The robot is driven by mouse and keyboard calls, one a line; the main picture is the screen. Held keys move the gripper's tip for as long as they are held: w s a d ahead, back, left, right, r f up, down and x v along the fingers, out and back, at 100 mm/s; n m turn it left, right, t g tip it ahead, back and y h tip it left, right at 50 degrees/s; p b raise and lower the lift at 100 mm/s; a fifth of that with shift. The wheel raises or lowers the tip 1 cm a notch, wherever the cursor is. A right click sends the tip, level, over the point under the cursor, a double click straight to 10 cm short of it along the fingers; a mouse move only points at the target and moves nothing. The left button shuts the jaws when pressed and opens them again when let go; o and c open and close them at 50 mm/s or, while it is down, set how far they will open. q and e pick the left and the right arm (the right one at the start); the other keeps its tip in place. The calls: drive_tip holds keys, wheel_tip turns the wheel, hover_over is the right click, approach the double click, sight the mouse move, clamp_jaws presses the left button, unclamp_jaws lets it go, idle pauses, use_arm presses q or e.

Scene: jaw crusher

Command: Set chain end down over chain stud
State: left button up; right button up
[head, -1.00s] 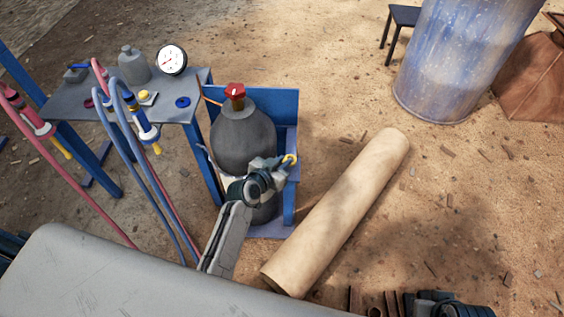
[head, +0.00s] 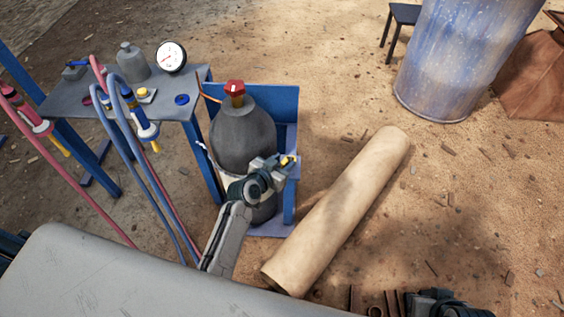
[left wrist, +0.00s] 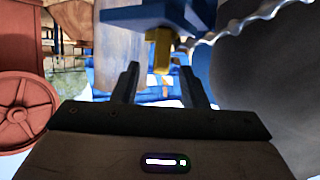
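The grey gas cylinder (head: 243,140) stands upright in a blue stand (head: 288,108). A yellow piece (left wrist: 160,50) shows below a blue part of the stand in the left wrist view; I cannot tell whether it is the stud, the chain end or both. The silver chain (left wrist: 245,22) runs beside the cylinder towards the blue part. My left gripper (head: 287,163) is at the stand's right front corner. Its fingers (left wrist: 158,75) are apart, with the yellow piece between and just beyond the tips. My right gripper (head: 440,304) is partly cut off at the bottom edge.
A blue-legged bench (head: 165,104) with a gauge (head: 171,58) and hoses (head: 150,185) stands left of the cylinder. A tan roll (head: 335,215) lies close on the right. A blue barrel (head: 450,60) is farther back. Open sandy ground lies between.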

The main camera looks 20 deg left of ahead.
use_arm(q)
drive_tip(key=shift+s, duration=0.15)
drive_tip(key=v, duration=1)
drive_tip(key=shift+s+r+p, duration=0.2)
drive_tip(key=shift+p, duration=0.15)
drive_tip(key=shift+s+a, duration=0.1)
